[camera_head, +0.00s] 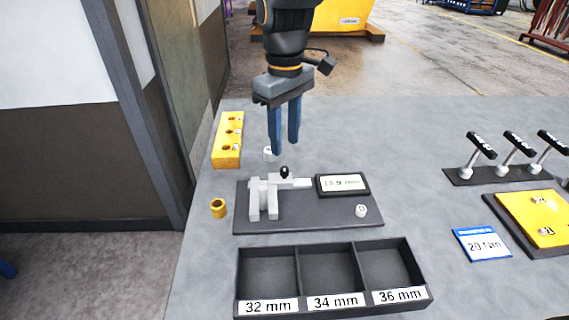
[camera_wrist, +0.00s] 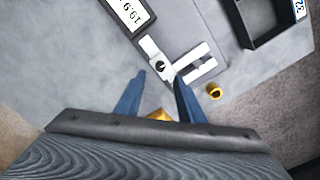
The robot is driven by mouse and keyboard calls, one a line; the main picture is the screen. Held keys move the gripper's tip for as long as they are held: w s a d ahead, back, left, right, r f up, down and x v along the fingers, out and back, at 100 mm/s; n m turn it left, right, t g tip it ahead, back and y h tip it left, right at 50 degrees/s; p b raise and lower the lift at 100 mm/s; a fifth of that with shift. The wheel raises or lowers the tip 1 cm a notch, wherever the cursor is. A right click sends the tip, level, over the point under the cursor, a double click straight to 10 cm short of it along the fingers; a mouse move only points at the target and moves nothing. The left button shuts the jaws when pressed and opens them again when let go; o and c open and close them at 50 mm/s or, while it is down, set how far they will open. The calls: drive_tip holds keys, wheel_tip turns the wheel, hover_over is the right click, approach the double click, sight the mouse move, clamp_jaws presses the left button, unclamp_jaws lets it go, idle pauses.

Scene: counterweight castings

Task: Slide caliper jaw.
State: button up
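The caliper is a white jaw gauge (camera_head: 264,197) on a dark plate (camera_head: 305,218), with a black knob (camera_head: 284,172) on its bar. Its two jaws stand a small gap apart with nothing between them. The display (camera_head: 343,184) beside it seems to read 19.9. My gripper (camera_head: 285,148) has blue fingers spread apart and empty, above and behind the knob. In the wrist view the open fingers (camera_wrist: 158,83) point towards the knob (camera_wrist: 160,66) and the white jaws (camera_wrist: 203,62), without clearly touching them.
A brass bushing (camera_head: 218,208) stands left of the plate; a yellow holed block (camera_head: 229,139) is behind it. A tray with 32, 34 and 36 mm labels (camera_head: 335,301) has empty compartments. Levers (camera_head: 514,172), a yellow plate (camera_head: 535,218) and a blue card (camera_head: 482,244) are at right.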

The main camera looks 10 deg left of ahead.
sight(285, 168)
drive_tip(key=shift+f+p, duration=0.85)
drive_tip(key=shift+f, duration=3)
clamp_jaws()
